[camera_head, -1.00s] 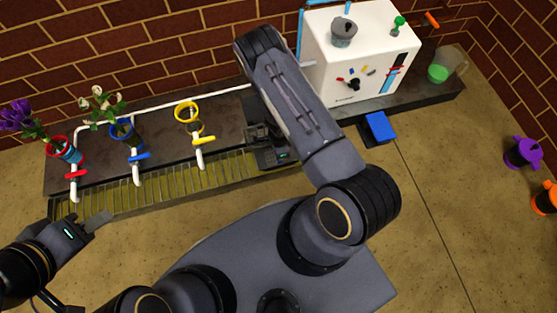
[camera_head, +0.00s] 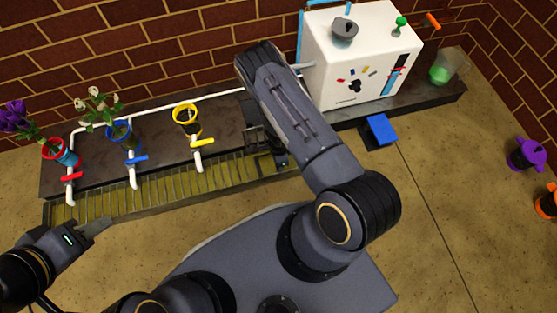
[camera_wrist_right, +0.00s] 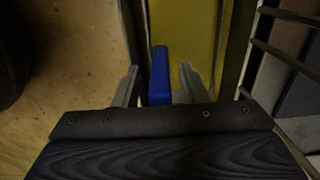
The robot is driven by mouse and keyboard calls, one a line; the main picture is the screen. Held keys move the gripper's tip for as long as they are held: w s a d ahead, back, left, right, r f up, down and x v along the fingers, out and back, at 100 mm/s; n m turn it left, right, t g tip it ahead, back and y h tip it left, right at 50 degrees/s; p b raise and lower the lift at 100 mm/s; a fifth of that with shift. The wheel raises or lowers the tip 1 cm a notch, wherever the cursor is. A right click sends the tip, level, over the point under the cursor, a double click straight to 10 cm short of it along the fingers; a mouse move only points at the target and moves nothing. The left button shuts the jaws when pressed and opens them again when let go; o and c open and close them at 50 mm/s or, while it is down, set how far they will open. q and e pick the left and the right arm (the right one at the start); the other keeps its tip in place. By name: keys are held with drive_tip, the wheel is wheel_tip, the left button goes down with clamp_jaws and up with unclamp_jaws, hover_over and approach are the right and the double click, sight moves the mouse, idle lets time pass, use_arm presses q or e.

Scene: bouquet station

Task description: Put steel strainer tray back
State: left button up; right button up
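My right gripper (camera_head: 277,158) is low over the right part of the slatted trough (camera_head: 120,203) at the front of the station, partly hidden by my arm. In the right wrist view my right gripper (camera_wrist_right: 160,85) is open, with a blue handle (camera_wrist_right: 160,70) between its fingers and gaps on both sides. I cannot tell what the handle belongs to. A dark gridded piece (camera_head: 254,137) beside the gripper may be the steel strainer tray; barred metal (camera_wrist_right: 285,45) shows in the wrist view. My left gripper (camera_head: 96,228) is empty in front of the trough.
Red (camera_head: 70,178), blue (camera_head: 137,159) and yellow (camera_head: 203,142) taps stand over the trough, with pots behind. A white machine (camera_head: 340,70) is at the right. A blue pedal (camera_head: 380,128) sits before it.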

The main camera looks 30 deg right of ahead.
wheel_tip(320, 180, up, 11)
drive_tip(key=p, duration=0.5)
drive_tip(key=shift+w+r+p, duration=0.15)
drive_tip(key=shift+r+p, duration=0.25)
drive_tip(key=shift+r, duration=0.35)
drive_tip(key=w+a+r+n+t+y, duration=0.1)
drive_tip(key=a+r+n+y, duration=0.1)
drive_tip(key=r, duration=0.8)
drive_tip(key=w+a+r+n+t+y, duration=0.1)
drive_tip(key=a+r+n+t+y, duration=0.15)
drive_tip(key=r, duration=0.75)
drive_tip(key=w+a+r+n+y, duration=0.1)
drive_tip(key=r+n, duration=0.2)
drive_tip(key=r, duration=0.8)
drive_tip(key=s+r+n, duration=0.5)
drive_tip(key=s+r, duration=0.3)
drive_tip(key=r, duration=0.2)
drive_tip(key=s+d+r+n+t+h, duration=0.1)
drive_tip(key=s+n, duration=0.5)
drive_tip(key=s, duration=0.6)
wheel_tip(320, 180, up, 2)
drive_tip(key=shift+s+d+r+t+h, duration=0.1)
drive_tip(key=shift+s+d+t+h, duration=0.1)
drive_tip(key=shift+t+h, duration=0.25)
